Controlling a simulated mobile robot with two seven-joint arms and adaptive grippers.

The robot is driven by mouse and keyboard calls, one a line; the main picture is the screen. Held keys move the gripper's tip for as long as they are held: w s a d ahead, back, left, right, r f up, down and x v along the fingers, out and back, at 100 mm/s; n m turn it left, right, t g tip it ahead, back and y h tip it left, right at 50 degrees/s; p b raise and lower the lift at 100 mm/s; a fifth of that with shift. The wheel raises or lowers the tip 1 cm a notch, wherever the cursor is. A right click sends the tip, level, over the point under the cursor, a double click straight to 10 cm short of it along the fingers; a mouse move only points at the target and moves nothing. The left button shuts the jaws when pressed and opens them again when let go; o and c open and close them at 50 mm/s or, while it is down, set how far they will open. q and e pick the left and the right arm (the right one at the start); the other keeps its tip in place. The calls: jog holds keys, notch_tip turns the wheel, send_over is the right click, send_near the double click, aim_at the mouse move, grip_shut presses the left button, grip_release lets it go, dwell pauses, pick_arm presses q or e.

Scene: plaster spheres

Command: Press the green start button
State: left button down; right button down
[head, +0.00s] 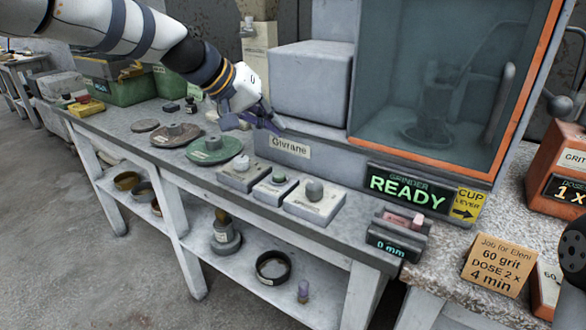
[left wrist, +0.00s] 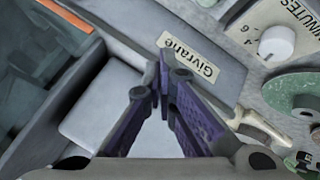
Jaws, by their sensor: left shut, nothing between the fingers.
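The green start button (head: 279,175) sits on a small pale box (head: 275,187), the middle one of three control boxes along the front of the grinder. My left gripper (head: 270,121), with purple fingers, is above and behind it, close to the Givrane label (head: 290,147), apart from the button. In the left wrist view its fingers (left wrist: 161,80) meet at the tips, with nothing held, in front of the same label (left wrist: 188,59). The green button cannot be made out in that view.
A box with a pale knob (head: 240,163) stands left of the button and a box with a grey knob (head: 314,190) stands right. The grinder display (head: 408,190) reads READY. A green disc (head: 213,150) lies left on the bench. An orange-framed window (head: 430,100) rises behind.

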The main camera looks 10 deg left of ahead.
aim_at(276, 172)
pick_arm(q)
jog(key=shift+w+r, duration=0.15)
jog(key=shift+r, duration=0.55)
pick_arm(e)
jog(key=shift+w+d, duration=0.1)
